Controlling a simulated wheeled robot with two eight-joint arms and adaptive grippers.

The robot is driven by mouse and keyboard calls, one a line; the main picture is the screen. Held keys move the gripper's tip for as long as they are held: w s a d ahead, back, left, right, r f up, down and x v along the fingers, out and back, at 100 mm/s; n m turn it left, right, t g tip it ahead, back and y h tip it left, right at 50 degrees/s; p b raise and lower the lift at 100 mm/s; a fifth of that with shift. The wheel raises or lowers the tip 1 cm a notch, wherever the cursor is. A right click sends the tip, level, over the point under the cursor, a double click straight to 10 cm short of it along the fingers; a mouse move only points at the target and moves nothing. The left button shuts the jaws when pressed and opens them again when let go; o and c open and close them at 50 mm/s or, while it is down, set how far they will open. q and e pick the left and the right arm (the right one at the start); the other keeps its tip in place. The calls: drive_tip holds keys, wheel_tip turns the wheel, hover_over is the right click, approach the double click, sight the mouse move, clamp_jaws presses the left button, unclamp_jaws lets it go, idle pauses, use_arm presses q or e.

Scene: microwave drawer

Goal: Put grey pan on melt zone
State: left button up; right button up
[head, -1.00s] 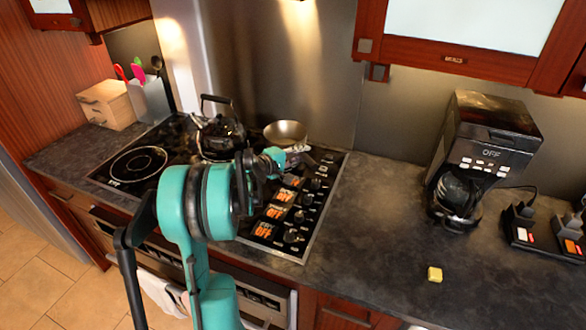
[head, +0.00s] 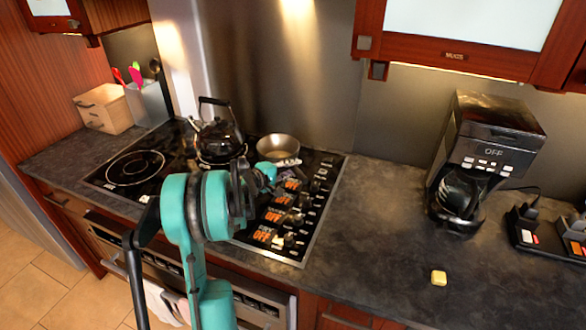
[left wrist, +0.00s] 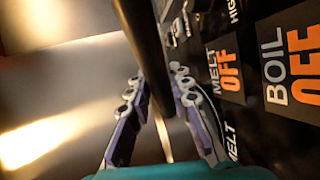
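The grey pan (head: 278,147), a small round metal pan, is at the right rear of the black cooktop (head: 180,197), near the knobs. My left gripper (head: 286,164) is at the near side of the pan. In the left wrist view its two fingers (left wrist: 158,110) stand on either side of a dark bar (left wrist: 150,35), which looks like the pan's handle. Whether the pan touches the cooktop is unclear. The word MELT (left wrist: 222,52) shows on the control panel in the left wrist view; the matching zone is not clearly visible. My right gripper is not in view.
A black kettle (head: 222,134) stands on the cooktop just left of the pan. A ringed burner (head: 135,167) at the left is bare. Knobs (head: 290,217) line the right side. A coffee maker (head: 485,150) and a yellow block (head: 439,277) are on the right counter.

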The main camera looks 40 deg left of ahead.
use_arm(q)
drive_tip(key=shift+o, duration=1.1)
drive_tip(key=shift+r, duration=0.25)
drive_tip(key=p+v, duration=0.3)
drive_tip(key=v, duration=0.9)
drive_tip(key=d+m+g+h, duration=0.1)
drive_tip(key=d+m+g, duration=0.5)
drive_tip(key=d, duration=1.6)
drive_tip(key=s+d+f+m+g+y, duration=0.1)
drive_tip(key=s+d+m+y, duration=0.2)
drive_tip(key=s+d+m, duration=0.8)
drive_tip(key=s+d, duration=0.2)
drive_tip(key=s, duration=0.3)
drive_tip(key=shift+g, duration=0.4)
